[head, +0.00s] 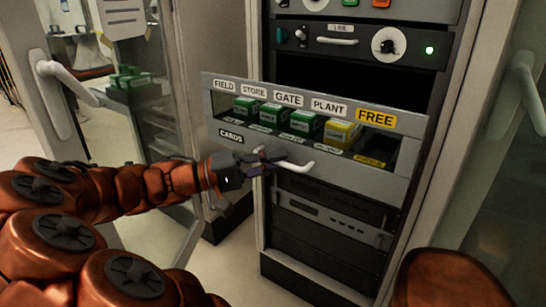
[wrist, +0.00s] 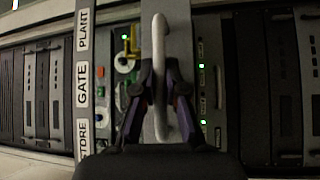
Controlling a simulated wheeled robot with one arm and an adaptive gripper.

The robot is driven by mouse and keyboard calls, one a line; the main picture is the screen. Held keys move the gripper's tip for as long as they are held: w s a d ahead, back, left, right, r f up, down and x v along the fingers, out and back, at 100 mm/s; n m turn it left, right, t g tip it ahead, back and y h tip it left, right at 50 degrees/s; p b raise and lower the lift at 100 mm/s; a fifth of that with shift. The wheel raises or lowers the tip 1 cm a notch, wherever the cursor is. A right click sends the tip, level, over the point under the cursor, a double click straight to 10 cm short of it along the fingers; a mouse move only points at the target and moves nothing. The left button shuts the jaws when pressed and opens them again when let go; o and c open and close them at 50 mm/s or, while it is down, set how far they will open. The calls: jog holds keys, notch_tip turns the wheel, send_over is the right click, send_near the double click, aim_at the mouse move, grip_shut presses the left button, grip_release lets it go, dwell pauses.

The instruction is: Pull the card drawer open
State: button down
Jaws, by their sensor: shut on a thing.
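The card drawer (head: 300,145) is a grey drawer in the rack in the head view. Its front stands out from the rack, overlapping the left post. A label reading CARDS is on its lower front. My gripper (head: 268,160) is shut on the drawer's white bar handle (head: 298,166), at its left part. In the wrist view the handle (wrist: 160,50) runs upright between the two fingertips of my gripper (wrist: 160,82). Green cards (head: 268,117) and a yellow card (head: 341,133) sit in the drawer, behind labels FIELD, STORE, GATE, PLANT and FREE.
A rack panel (head: 360,45) with a knob and a lit green lamp is above the drawer. Dark rack units (head: 325,220) are below. A glass door with a white handle (head: 55,95) stands open at left. Another white handle (head: 530,95) is at right.

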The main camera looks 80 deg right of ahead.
jog(key=c, duration=1.2)
grip_release()
jog(key=shift+w, duration=0.15)
jog(key=v, duration=1.1)
jog(key=shift+w+a, duration=0.25)
jog(key=shift+w, duration=0.1)
